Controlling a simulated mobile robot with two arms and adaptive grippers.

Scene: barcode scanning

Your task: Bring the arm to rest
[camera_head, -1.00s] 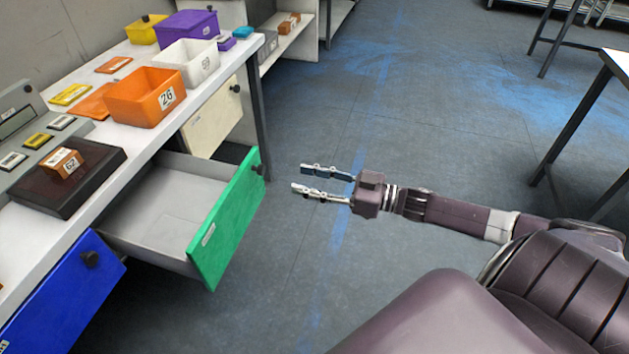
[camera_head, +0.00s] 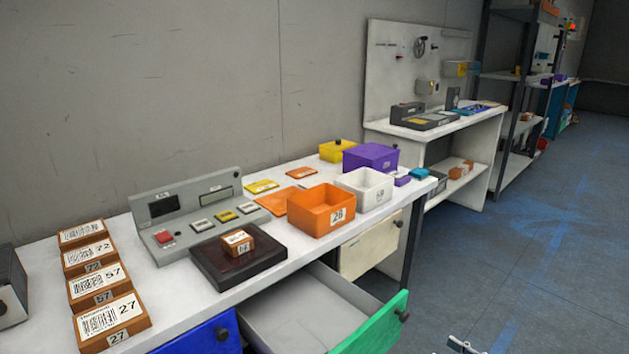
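Only a fingertip part of my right gripper (camera_head: 463,346) shows at the bottom edge, over the floor and right of the open drawer. The rest of that arm is below the picture, so its opening does not show now. Nothing is seen held at the visible tip. My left gripper is out of view.
A white bench (camera_head: 330,250) carries an orange bin (camera_head: 313,222), a white bin (camera_head: 360,193), a scanner panel (camera_head: 180,203) and a small box (camera_head: 237,243) on a dark pad (camera_head: 215,270). The green-fronted drawer (camera_head: 380,328) stands open. Floor (camera_head: 545,240) at right is clear.

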